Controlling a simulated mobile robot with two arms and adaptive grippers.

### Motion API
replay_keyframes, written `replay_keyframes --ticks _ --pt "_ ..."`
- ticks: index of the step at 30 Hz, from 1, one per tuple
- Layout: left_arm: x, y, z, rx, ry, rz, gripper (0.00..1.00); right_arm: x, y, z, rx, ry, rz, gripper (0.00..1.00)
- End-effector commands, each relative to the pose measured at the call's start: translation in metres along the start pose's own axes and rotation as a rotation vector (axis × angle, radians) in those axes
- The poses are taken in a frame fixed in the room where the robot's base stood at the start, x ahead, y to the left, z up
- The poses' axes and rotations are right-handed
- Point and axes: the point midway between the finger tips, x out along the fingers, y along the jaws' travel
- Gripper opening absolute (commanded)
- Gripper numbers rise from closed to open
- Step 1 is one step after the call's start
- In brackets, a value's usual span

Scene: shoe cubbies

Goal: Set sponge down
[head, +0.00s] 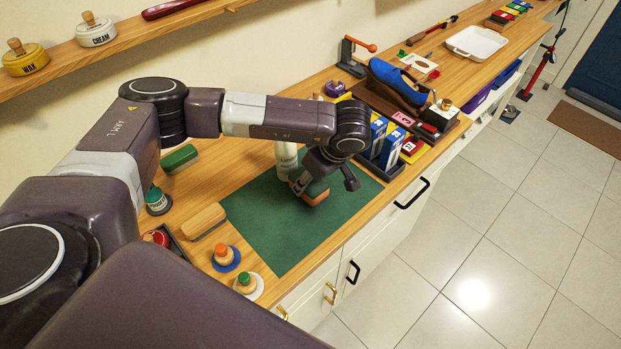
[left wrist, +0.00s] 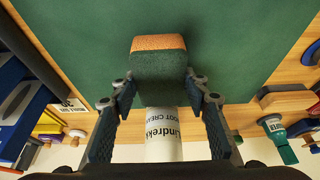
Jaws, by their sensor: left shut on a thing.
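The sponge (head: 316,195), orange on one side and dark green on the other, is between the fingers of my left gripper (head: 325,184) over the green mat (head: 258,222). The left wrist view shows the sponge (left wrist: 158,66) between both fingertips of the left gripper (left wrist: 160,82), with the mat (left wrist: 232,45) beyond it. Whether the sponge touches the mat is not clear. My right gripper is out of view.
A dark tray with blue boxes (head: 375,138) stands to the right. The mat's front-left part is clear.

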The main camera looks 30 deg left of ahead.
Motion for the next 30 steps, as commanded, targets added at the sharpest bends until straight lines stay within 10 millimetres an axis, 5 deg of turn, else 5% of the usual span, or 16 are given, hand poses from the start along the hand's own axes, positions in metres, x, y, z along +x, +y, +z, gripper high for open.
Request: replay_keyframes --ticks 13,14,18,30 --pt "0.013 0.0 0.006 -0.001 0.0 0.001 0.32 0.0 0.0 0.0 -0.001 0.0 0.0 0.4" --pt "0.012 0.0 0.005 -0.001 0.0 0.001 0.46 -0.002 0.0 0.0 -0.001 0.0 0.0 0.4" --pt "0.011 0.0 0.005 -0.001 0.0 0.001 0.6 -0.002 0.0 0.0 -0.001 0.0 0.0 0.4" --pt "0.004 0.001 0.004 -0.001 -0.001 0.003 0.6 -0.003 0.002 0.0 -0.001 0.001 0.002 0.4"
